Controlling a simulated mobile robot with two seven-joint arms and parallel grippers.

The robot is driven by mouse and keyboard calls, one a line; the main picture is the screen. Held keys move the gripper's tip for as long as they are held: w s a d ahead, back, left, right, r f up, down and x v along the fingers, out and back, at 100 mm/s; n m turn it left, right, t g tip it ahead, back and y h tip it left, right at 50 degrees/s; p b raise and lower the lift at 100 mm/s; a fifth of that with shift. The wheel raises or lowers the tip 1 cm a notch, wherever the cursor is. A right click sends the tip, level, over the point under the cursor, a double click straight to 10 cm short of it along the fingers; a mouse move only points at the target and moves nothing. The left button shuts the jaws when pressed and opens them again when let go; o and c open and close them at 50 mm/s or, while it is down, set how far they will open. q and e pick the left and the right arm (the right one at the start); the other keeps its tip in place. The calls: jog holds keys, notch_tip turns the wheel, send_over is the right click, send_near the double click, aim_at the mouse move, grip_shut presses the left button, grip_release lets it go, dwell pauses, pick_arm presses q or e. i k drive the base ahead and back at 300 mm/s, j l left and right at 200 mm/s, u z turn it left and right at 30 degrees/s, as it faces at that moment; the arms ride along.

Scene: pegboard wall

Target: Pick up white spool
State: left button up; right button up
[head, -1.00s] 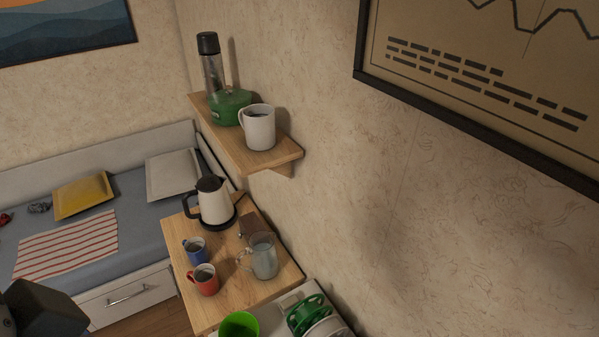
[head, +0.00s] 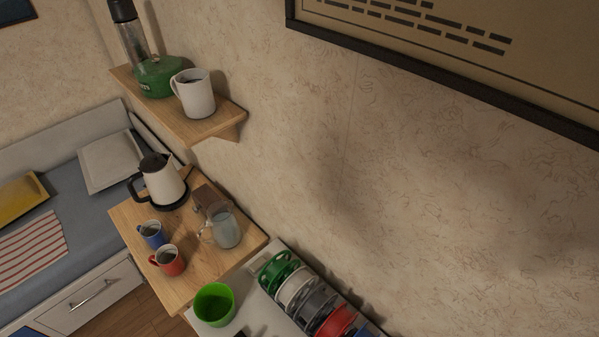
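The white spool (head: 295,287) stands on edge in a row of spools on a white surface at the bottom of the head view. A green spool (head: 277,270) is on its upper left side and a grey spool (head: 314,303) on its lower right side. A red spool (head: 336,321) and a further dark bluish one follow, cut off by the bottom edge. Neither of my grippers can be made out in the view now.
A green cup (head: 214,304) stands left of the spools. A wooden table (head: 190,271) holds a kettle (head: 162,184), a blue mug (head: 151,234), a red mug (head: 168,260) and a glass pitcher (head: 225,228). A wall shelf (head: 214,125) juts out above; the wall borders the spools on the right.

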aim_at(293, 292)
jog(key=i+j+u, duration=0.15)
jog(key=u, duration=0.2)
jog(key=i+j+u, duration=0.15)
jog(key=u, duration=0.25)
